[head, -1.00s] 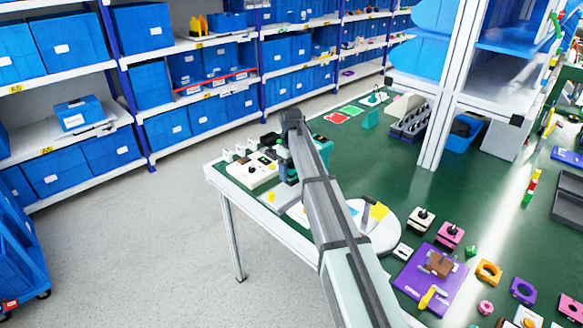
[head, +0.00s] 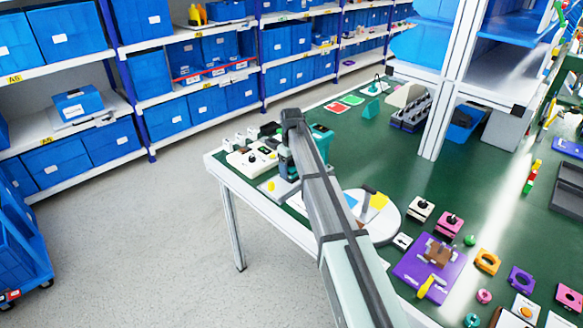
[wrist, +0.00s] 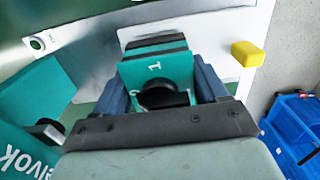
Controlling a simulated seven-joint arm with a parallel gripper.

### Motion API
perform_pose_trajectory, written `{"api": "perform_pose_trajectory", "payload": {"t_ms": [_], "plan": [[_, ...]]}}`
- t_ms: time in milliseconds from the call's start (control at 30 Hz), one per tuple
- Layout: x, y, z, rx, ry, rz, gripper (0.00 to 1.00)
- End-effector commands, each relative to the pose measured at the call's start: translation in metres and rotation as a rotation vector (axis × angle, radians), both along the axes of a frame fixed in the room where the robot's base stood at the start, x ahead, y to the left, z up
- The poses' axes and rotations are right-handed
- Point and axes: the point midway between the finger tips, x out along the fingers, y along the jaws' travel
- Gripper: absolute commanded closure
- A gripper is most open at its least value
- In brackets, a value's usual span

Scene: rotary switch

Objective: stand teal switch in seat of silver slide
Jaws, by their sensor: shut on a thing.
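In the wrist view the teal switch (wrist: 172,68), a block with a black knob and a "1" mark, sits between the two blue-grey fingers of my gripper (wrist: 160,88). My gripper is shut on it, with the knob facing the camera. A pale plate (wrist: 222,35), likely the silver slide, lies beneath and beyond the switch; it also shows in the head view (head: 284,190). The seat is hidden behind the switch, and I cannot tell whether the switch touches it. In the head view my arm largely covers the gripper.
A yellow block (wrist: 247,53) stands right of the switch. A teal lettered box (wrist: 35,115) stands close on the left. A white panel with knobs (head: 252,160) and a round white plate (head: 382,228) flank the arm. The table's front edge is close.

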Motion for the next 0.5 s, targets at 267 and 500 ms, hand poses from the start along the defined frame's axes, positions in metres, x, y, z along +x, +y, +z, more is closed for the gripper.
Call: {"api": "perform_pose_trajectory", "payload": {"t_ms": [267,500], "plan": [[0.0,0.0,0.0002,0.0,0.0,0.0,0.17],[-0.0001,-0.0001,0.0001,0.0,0.0,0.0,0.0]]}}
